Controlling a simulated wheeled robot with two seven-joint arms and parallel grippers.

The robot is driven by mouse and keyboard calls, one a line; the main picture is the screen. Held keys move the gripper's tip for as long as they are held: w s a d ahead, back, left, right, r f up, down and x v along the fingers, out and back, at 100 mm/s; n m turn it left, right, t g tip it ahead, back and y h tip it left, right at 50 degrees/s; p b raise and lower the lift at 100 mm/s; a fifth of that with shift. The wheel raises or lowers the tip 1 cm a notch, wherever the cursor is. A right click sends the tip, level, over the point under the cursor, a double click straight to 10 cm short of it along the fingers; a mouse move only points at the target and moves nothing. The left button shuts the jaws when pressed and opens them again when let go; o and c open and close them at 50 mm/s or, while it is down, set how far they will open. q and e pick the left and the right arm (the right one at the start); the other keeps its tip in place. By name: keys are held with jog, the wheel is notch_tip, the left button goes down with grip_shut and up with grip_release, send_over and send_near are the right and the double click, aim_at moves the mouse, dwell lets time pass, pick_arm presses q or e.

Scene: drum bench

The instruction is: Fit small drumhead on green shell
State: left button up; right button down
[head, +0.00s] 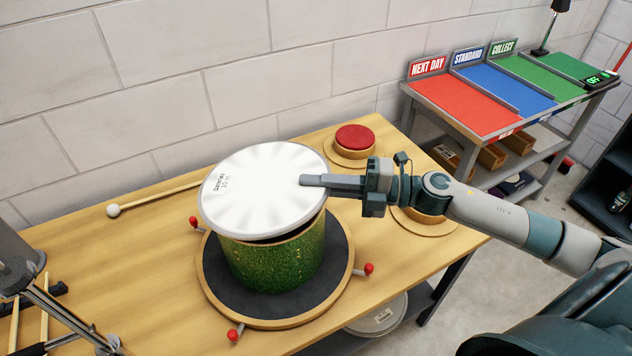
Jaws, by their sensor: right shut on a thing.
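A white round drumhead (262,185) with small dark print near its left edge lies over the top of the green shell (277,262). It looks slightly tilted, with a dark gap showing under its front edge, and it sticks out a little to the left. The sparkly green shell stands upright on a round dark turntable (228,293) with a wooden rim. My right gripper (318,181) comes in from the right and is shut on the drumhead at its right edge. My left gripper is out of view.
Red-knobbed clamps (368,269) stand around the turntable. A red button (355,137) on a wooden base is behind right. A mallet (150,201) lies on the bench (130,250) at the back left. A grey metal stand (62,310) is at the lower left. A shelf with coloured lanes (460,103) stands right.

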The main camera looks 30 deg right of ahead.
jog(key=shift+f+b, duration=0.55)
jog(key=shift+f, duration=0.45)
jog(key=c, duration=1.6)
grip_release()
jog(key=shift+s+f, duration=0.1)
jog(key=shift+s, duration=0.05)
jog(key=shift+f, duration=0.15)
